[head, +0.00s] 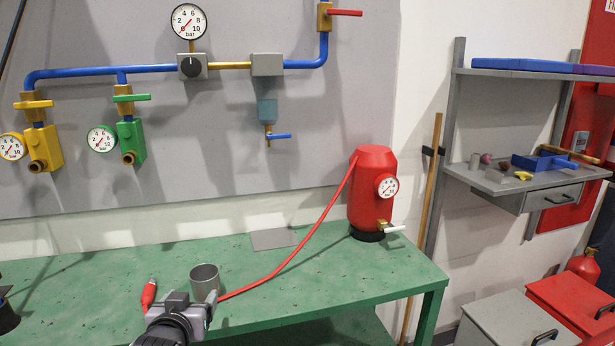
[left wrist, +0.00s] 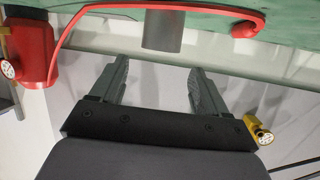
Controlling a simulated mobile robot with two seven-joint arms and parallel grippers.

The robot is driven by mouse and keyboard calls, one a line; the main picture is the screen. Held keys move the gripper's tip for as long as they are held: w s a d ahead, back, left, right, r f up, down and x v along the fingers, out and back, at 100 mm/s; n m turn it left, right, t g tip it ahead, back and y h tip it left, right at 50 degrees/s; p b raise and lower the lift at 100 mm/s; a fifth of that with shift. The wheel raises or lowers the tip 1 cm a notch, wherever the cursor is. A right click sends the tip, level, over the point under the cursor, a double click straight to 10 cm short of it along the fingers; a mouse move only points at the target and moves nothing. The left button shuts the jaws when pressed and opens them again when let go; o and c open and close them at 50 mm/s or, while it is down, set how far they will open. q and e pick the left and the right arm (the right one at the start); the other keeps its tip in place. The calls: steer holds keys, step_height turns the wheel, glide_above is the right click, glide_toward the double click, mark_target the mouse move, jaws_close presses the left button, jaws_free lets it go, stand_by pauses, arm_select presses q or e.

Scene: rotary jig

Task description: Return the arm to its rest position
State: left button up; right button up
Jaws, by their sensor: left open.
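My left gripper (head: 188,306) is at the bottom of the head view, over the front part of the green workbench (head: 330,275). In the left wrist view, my left gripper (left wrist: 160,68) has its two fingers spread apart with nothing between them. A grey metal cup (head: 204,281) stands on the bench just beyond the gripper; it also shows in the left wrist view (left wrist: 161,31), apart from the fingertips. My right gripper is in neither view.
A red hose (head: 305,238) runs across the bench from a red tank (head: 371,190) with a gauge. Its red end piece (head: 149,294) lies left of the cup. Blue pipework (head: 100,72) with valves is on the wall panel. A side shelf (head: 520,180) holds small parts.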

arm_select(q)
steer(key=s+d+f+m+g+h, duration=0.1)
steer(key=s+f+g, duration=0.1)
steer(key=s+f, duration=0.9)
steer(key=s+d+f+m+g+h, duration=0.1)
steer(key=s+f+m+h, duration=0.1)
steer(key=s+f, duration=0.8)
steer(key=s, duration=0.8)
steer(key=shift+s+d+f+g, duration=0.15)
steer(key=shift+s+f+g, duration=0.2)
steer(key=shift+g, duration=0.05)
